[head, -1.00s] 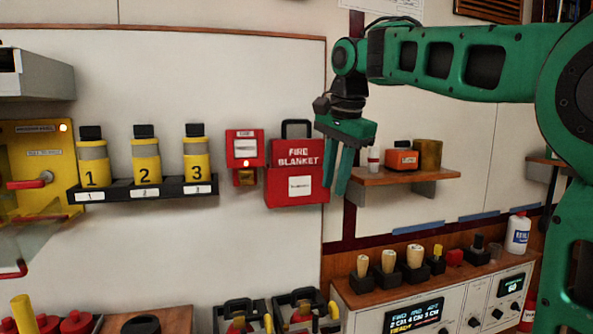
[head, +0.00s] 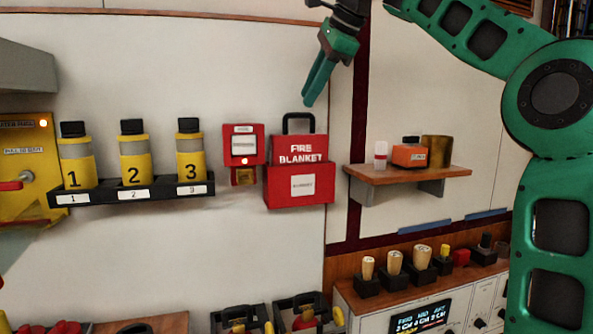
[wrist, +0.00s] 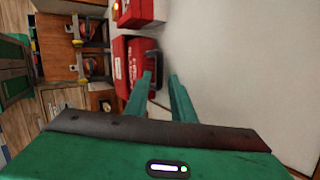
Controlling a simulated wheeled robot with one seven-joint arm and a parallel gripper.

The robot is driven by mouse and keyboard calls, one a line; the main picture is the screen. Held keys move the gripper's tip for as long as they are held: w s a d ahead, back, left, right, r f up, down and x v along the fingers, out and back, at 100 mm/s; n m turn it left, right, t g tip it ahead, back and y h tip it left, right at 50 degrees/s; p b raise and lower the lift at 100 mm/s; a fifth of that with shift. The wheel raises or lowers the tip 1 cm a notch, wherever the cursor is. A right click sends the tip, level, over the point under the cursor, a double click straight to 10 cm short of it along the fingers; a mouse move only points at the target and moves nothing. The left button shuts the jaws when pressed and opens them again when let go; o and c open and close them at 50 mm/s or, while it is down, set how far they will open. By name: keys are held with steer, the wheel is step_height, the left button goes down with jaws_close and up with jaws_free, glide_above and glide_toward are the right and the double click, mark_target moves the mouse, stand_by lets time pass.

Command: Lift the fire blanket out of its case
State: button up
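The red fire blanket (head: 299,149) sits upright in its red wall case (head: 320,187), with its lettered top part and black handle (head: 298,116) showing above the case. Its lower part is hidden inside. My gripper (head: 308,104) is above the handle, fingers pointing down, and looks empty. In the wrist view my gripper (wrist: 160,77) has its two fingers apart, with the black handle (wrist: 155,60) beyond the tips. The red blanket (wrist: 137,62) and case (wrist: 118,62) also show there. I see no contact.
A red alarm box (head: 243,143) is on the wall just left of the case. A shelf of numbered yellow bottles (head: 133,163) is farther left. A wooden shelf (head: 410,174) with small items juts out at right.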

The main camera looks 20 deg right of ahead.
mark_target(301, 114)
steer(key=shift+x, duration=2.95)
jaws_close()
